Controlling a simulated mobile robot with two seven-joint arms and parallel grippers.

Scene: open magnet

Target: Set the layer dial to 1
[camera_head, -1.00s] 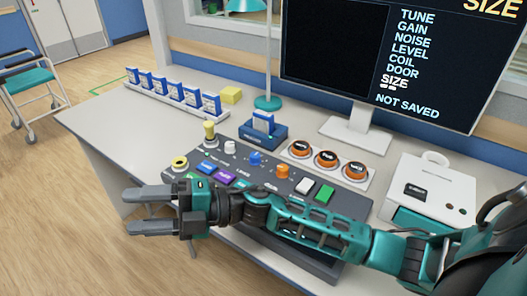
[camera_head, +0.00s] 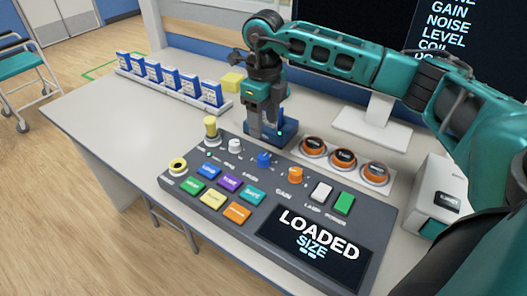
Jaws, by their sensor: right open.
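The other small labels are too small to read, so I cannot tell which knob is the layer dial. My right gripper (camera_head: 266,122) points down, open, at the blue card reader (camera_head: 261,141) behind the console. It hides most of the reader and any card there. My left gripper is out of view.
The console screen (camera_head: 316,243) reads LOADED and SIZE. Three orange round controls (camera_head: 343,158) sit right of the reader. A rack of blue cards (camera_head: 168,78) and a yellow block (camera_head: 232,81) stand at the back left. The monitor is partly behind my arm.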

